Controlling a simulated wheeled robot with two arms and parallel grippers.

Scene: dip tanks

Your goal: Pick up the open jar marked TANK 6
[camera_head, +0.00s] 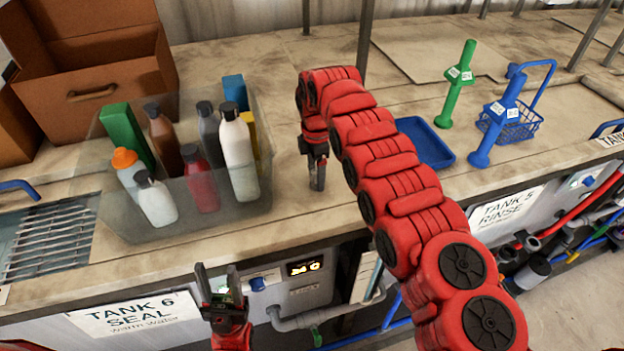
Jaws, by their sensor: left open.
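I cannot make out an open jar marked TANK 6 in this view. The words TANK 6 SEAL, warm water, show on a white sign (134,313) on the counter's front at lower left. My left gripper (218,272) is in front of the counter, just right of that sign, with its fingers pointing up, apart and with nothing between them. My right arm reaches in from the lower right over the counter. My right gripper (318,183) points down near the bin's right side; its fingers are seen too narrowly to tell their opening.
A clear bin (190,222) holds several bottles and boxes. Behind it stands an open brown box (125,85). A grate (50,240) is at left. A blue tray (424,143), green stand (457,85), blue stand (497,122) and blue basket (525,125) are at right.

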